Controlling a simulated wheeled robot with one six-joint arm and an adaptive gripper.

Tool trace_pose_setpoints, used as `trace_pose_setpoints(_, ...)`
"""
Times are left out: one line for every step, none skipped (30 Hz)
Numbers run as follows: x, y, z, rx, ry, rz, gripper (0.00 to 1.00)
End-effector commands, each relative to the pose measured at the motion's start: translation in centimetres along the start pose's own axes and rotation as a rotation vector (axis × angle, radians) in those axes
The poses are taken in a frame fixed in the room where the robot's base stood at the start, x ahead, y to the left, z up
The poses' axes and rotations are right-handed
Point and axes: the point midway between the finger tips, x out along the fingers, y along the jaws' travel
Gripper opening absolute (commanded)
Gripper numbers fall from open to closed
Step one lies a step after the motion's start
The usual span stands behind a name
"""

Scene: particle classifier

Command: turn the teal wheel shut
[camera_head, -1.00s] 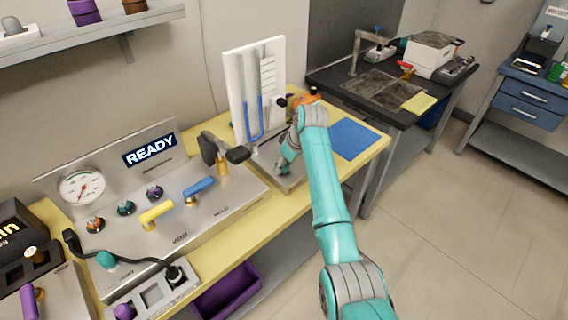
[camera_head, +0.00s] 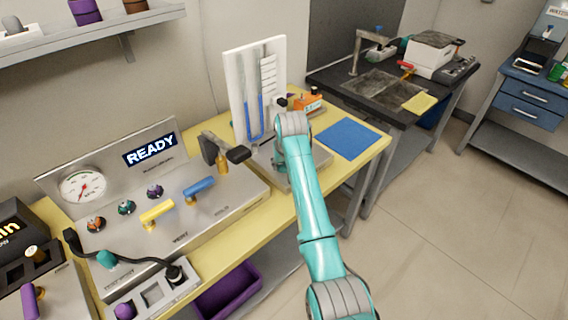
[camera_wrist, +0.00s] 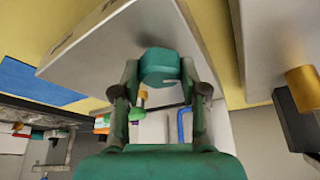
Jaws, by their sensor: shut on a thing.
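The teal wheel (camera_wrist: 160,67) shows in the wrist view as a faceted teal knob against a grey metal face. My gripper (camera_wrist: 161,76) has one finger on each side of the wheel and is shut on it. In the head view my wrist (camera_head: 294,126) is over the small grey metal unit (camera_head: 310,180) in front of the white manometer board. There my own arm hides the wheel and the fingertips, and I cannot tell how far the wheel is turned.
The manometer board (camera_head: 238,80) stands just behind my wrist. A control panel with a READY display (camera_head: 150,150), a blue handle (camera_head: 199,187) and a black clamp (camera_head: 222,150) is to the left. A blue mat (camera_head: 348,138) lies to the right, and an orange device (camera_head: 308,104) stands behind.

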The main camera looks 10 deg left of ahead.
Motion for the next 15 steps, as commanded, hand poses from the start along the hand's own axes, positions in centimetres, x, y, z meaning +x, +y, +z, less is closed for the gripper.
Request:
trace_pose_setpoints(0.00, -0.15, 0.01, 0.038, 0.000, 0.017, 0.08)
trace_pose_setpoints(0.00, -0.17, 0.00, 0.065, 0.000, 0.028, 0.08)
trace_pose_setpoints(0.00, -0.16, 0.00, 0.100, 0.000, 0.043, 0.08)
trace_pose_setpoints(0.00, -0.17, -0.01, 0.126, 0.000, 0.053, 0.08)
trace_pose_setpoints(-0.01, -0.15, -0.02, 0.153, 0.000, 0.065, 0.08)
trace_pose_setpoints(0.00, -0.19, -0.02, 0.188, 0.000, 0.079, 0.08)
trace_pose_setpoints(0.00, -0.20, -0.03, 0.214, 0.000, 0.090, 0.08)
trace_pose_setpoints(0.01, -0.23, -0.03, 0.240, -0.001, 0.101, 0.08)
trace_pose_setpoints(0.03, -0.26, -0.03, 0.276, -0.001, 0.116, 0.08)
trace_pose_setpoints(0.03, -0.27, -0.03, 0.302, -0.001, 0.127, 0.08)
trace_pose_setpoints(0.03, -0.29, -0.03, 0.328, -0.001, 0.137, 0.08)
trace_pose_setpoints(0.03, -0.26, -0.05, 0.364, 0.000, 0.153, 0.08)
trace_pose_setpoints(0.04, -0.27, -0.05, 0.390, 0.000, 0.163, 0.08)
trace_pose_setpoints(0.04, -0.28, -0.06, 0.417, -0.001, 0.174, 0.08)
trace_pose_setpoints(0.04, -0.29, -0.07, 0.452, -0.001, 0.189, 0.08)
